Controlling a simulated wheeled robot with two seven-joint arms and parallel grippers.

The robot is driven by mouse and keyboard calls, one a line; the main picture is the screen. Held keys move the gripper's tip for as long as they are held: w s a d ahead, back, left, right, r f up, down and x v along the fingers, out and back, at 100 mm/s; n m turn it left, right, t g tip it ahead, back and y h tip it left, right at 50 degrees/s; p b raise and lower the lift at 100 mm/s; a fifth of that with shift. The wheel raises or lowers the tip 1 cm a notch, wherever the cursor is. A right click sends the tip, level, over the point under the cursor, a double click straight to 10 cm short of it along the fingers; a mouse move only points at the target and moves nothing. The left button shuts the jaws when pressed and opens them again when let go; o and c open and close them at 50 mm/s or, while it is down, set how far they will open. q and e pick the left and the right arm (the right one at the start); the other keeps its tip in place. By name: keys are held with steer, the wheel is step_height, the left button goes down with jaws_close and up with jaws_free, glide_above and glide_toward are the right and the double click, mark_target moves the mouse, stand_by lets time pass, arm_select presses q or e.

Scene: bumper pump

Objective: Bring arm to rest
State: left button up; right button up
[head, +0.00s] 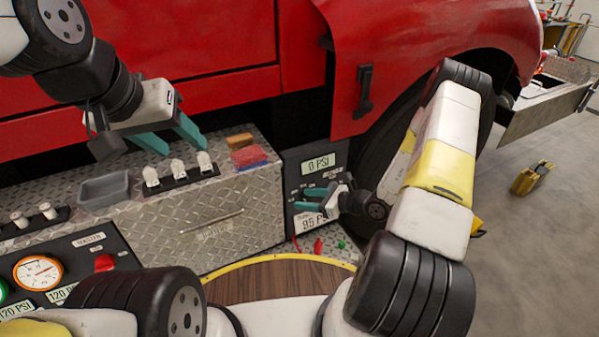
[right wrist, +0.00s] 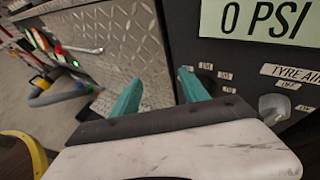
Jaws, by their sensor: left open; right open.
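My left gripper (head: 172,143) is open, its two teal fingers spread and empty, above the diamond-plate step near the row of white-capped switches (head: 177,174). My right gripper (head: 314,199) is open and empty in front of the dark gauge panel (head: 298,166), which has a display reading 0 PSI (head: 319,165). In the right wrist view the teal fingers (right wrist: 160,95) point toward the border between the diamond-plate box (right wrist: 110,50) and the panel. A TYRE AIR label and a grey knob (right wrist: 288,106) show on the panel there.
A grey tray (head: 104,190), a red-and-blue block (head: 249,157) and a tan block (head: 239,140) sit on the step. The red truck (head: 180,40) and its wheel stand behind. A gauge panel (head: 75,268) is at lower left. A yellow object (head: 531,178) lies on the open floor at right.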

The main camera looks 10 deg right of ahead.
steer(key=s+a+r+n+g, duration=0.25)
steer(key=r+n, duration=0.25)
steer(key=r, duration=0.3)
steer(key=s+a+r+n+g, duration=0.1)
steer(key=s+r+n+g, duration=0.2)
steer(key=r, duration=0.4)
steer(key=s+a+r+n+g, duration=0.1)
steer(key=s+a+r+n, duration=0.1)
steer(key=r+n, duration=0.5)
steer(key=s+d+r+n+t+h, duration=0.2)
steer(key=s+d+r+n+h, duration=0.2)
steer(key=s+r, duration=0.4)
steer(key=s+d+r+n+t+h, duration=0.2)
steer(key=s+d+r+n+h, duration=0.2)
steer(key=r, duration=0.5)
steer(key=s+n, duration=0.2)
steer(key=s, duration=0.1)
steer(key=shift+s+d+r+n+t+h, duration=0.2)
steer(key=shift+s+r+n+t+h, duration=0.1)
steer(key=shift+s+n+t+h, duration=0.1)
